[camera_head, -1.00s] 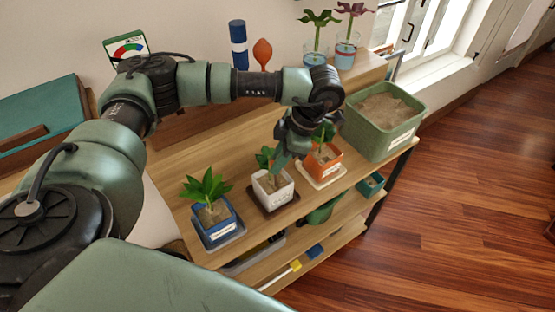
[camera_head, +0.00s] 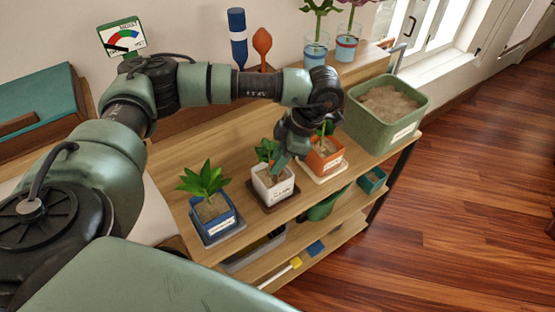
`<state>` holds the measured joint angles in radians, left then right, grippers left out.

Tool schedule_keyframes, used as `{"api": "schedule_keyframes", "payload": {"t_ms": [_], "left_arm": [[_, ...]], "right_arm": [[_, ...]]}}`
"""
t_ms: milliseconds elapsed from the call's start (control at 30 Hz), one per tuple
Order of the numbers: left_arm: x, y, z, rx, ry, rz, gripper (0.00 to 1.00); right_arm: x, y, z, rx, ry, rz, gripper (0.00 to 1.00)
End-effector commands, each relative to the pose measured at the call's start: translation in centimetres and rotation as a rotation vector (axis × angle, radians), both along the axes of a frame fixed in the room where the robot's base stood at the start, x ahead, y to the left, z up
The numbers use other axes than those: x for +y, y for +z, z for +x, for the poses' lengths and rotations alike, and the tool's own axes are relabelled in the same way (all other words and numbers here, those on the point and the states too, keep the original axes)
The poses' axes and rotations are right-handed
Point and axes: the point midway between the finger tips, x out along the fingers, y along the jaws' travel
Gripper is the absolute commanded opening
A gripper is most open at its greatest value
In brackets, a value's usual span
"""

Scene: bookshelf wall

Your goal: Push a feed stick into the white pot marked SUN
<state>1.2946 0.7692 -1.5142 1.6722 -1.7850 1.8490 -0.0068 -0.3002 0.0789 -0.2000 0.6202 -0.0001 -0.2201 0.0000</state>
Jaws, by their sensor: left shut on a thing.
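The white pot (camera_head: 272,189) stands on a brown saucer in the middle of the row on the wooden shelf, with a leafy plant and soil in it. Its front label is too small to read. My left gripper (camera_head: 281,162) points down over the back right of this pot, close beside the plant's leaves. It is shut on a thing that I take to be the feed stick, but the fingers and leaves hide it. I cannot tell whether its tip touches the soil. My right gripper is not in view.
A blue pot (camera_head: 217,223) stands left of the white one, and an orange pot (camera_head: 325,163) stands right, partly behind my gripper. A green soil bin (camera_head: 378,123) is at the right end. A meter sign (camera_head: 121,37) and glass vases (camera_head: 316,51) stand behind.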

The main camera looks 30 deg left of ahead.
Motion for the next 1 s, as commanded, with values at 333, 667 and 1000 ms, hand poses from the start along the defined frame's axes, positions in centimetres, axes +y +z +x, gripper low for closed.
{"api": "schedule_keyframes", "payload": {"t_ms": [333, 667, 1000], "left_arm": [[0.0, -1.2, 0.0, 0.000, 0.000, 0.000, 0.00], [0.0, -1.8, 0.0, 0.000, 0.000, 0.000, 0.00], [0.0, -1.8, 0.0, 0.000, 0.000, 0.000, 0.40]], "right_arm": [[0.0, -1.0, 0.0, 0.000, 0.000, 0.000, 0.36], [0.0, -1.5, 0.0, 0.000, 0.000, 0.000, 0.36], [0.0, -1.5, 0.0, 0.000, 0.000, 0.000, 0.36]]}}
